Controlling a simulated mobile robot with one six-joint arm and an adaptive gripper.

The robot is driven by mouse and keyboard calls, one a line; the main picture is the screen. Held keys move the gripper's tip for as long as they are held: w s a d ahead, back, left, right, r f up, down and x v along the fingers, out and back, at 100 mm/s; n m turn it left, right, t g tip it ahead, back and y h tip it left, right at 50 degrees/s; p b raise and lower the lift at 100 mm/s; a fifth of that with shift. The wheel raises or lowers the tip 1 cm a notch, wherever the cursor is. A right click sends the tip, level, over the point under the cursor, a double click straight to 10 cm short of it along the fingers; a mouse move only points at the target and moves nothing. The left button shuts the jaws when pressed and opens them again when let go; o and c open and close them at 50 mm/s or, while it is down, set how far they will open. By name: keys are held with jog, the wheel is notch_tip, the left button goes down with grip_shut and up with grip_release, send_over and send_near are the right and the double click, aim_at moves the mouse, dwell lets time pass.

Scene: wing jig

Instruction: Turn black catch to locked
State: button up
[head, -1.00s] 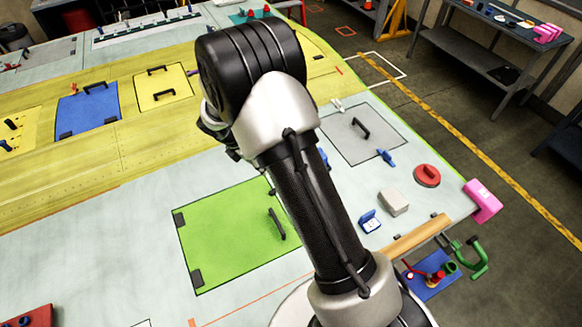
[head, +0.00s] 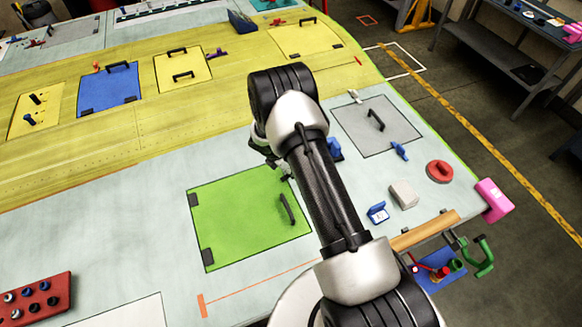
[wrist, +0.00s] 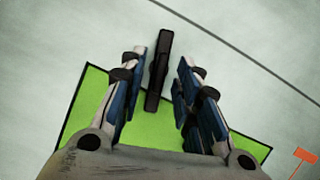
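The black catch (wrist: 159,70) is a narrow dark bar in the wrist view. It lies across the edge of the green panel (head: 240,225), its lower end over the green and most of its length over the pale surface. My gripper (wrist: 160,62) is open, with one blue-padded finger on each side of the catch. I see a gap on both sides and no clear contact. Height above the catch is hard to judge. In the head view my arm hides most of the gripper and the catch area.
The green panel has a black handle (head: 286,209) near its right side and hinges on its left. A grey panel (head: 376,125), blue catch (head: 399,150), grey block (head: 404,195) and red disc (head: 439,171) lie to the right. A red tray (head: 38,297) sits at lower left.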

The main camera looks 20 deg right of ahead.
jog(key=shift+f, duration=0.1)
jog(key=shift+c, duration=0.4)
grip_shut()
